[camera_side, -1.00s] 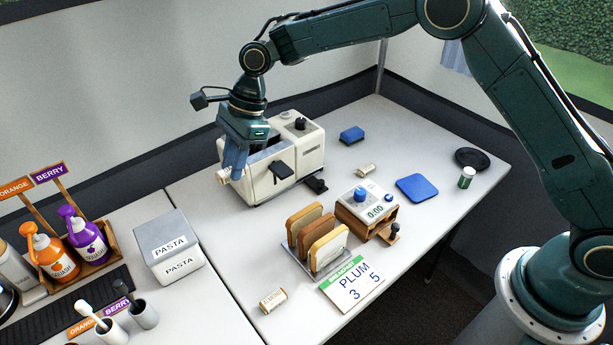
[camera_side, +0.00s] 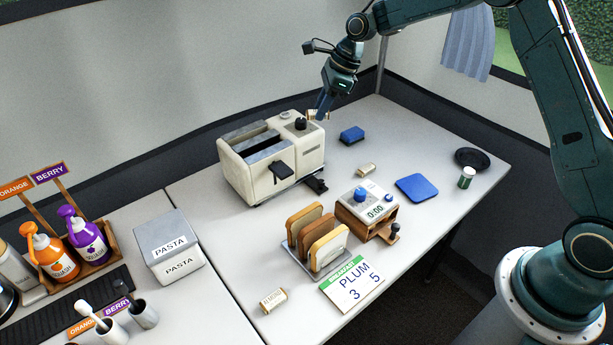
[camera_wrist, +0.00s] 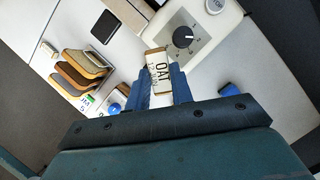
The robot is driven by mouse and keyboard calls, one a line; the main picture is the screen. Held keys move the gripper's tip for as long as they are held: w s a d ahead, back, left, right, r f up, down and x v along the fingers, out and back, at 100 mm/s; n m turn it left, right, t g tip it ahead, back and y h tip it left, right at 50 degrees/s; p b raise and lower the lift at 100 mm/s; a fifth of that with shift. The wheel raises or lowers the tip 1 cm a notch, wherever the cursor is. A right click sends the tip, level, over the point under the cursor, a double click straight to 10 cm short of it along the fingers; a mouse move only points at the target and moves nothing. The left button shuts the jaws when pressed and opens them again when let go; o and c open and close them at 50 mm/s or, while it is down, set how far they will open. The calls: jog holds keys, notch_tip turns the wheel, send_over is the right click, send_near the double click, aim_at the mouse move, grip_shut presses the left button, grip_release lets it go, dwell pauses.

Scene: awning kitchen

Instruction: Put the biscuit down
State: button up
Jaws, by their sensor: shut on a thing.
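My gripper (camera_side: 322,104) is shut on a small wrapped biscuit (camera_wrist: 160,66) with a white label and brown ends; the label seems to read OAT. In the side view it is high, near the far right end of the toaster (camera_side: 262,180), close to the dial. In the wrist view the biscuit sits between my blue fingers (camera_wrist: 160,90), in front of the toaster's dial end (camera_wrist: 205,22). Another wrapped biscuit (camera_side: 365,170) lies on the table right of the toaster. A third (camera_side: 272,300) lies near the front edge.
A blue sponge (camera_side: 352,134), a blue mat (camera_side: 417,188), a black dish (camera_side: 471,158) and a small jar (camera_side: 466,177) stand at the right. A scale (camera_side: 367,203), a toast rack (camera_side: 300,263) and a PLUM card (camera_side: 352,285) are nearer. Table between sponge and dish is clear.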

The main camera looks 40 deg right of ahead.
jog(key=s+d+m+t+h, duration=0.1)
jog(key=s+d+m, duration=0.25)
jog(key=d, duration=1.05)
jog(key=m+h, duration=0.1)
jog(key=m, duration=0.2)
send_over(391, 155)
jog(key=s, duration=0.1)
jog(key=f, duration=1.5)
jog(key=shift+s+d+f, duration=0.15)
jog(key=shift+s+f, duration=0.05)
jog(key=shift+f, duration=0.15)
jog(key=shift+f, duration=0.1)
jog(key=shift+f, duration=2.05)
jog(key=shift+f, duration=0.1)
jog(key=o, duration=0.9)
jog(key=shift+o, duration=0.2)
